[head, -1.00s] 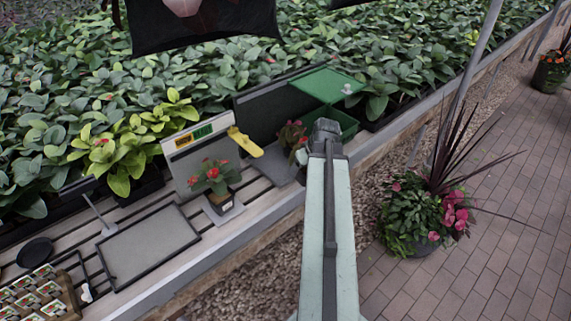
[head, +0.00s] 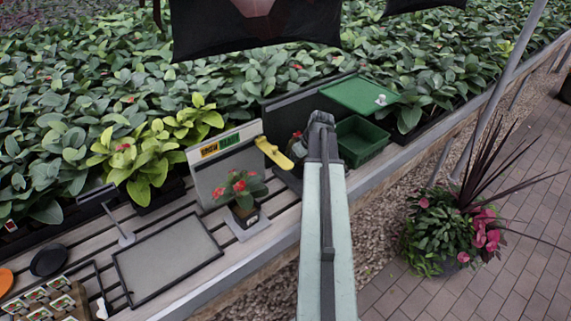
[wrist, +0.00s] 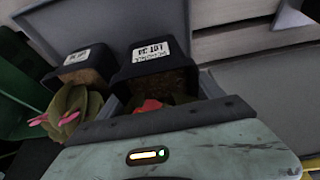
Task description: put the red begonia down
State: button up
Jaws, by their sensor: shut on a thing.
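My gripper (head: 320,120) is shut at the end of my outstretched arm, above the bench beside the dark panel and left of the green crate. In the wrist view, a dark pot with a white label, the red begonia (wrist: 155,68), is close in front of my gripper, its red bloom partly hidden by the gripper body. My arm mostly hides it in the head view. I cannot tell whether its pot touches the surface. A second labelled pot with pink blooms (wrist: 72,105) is beside it in the wrist view.
Another red-flowered potted plant (head: 240,188) stands on a small grey plate, before an upright grey board (head: 218,170). A yellow tool (head: 274,153) is near my arm. The green crate (head: 362,141) is to the right. An empty grey tray (head: 165,257) lies at front left.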

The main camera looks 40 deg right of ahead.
jog(key=shift+w+d, duration=0.1)
jog(key=shift+d, duration=0.15)
notch_tip(320, 180, down, 4)
jog(key=b, duration=0.4)
jog(key=shift+a+r, duration=0.2)
jog(key=shift+r, duration=0.1)
jog(key=shift+f, duration=0.2)
jog(key=o, duration=1.4)
jog(key=shift+r, duration=0.1)
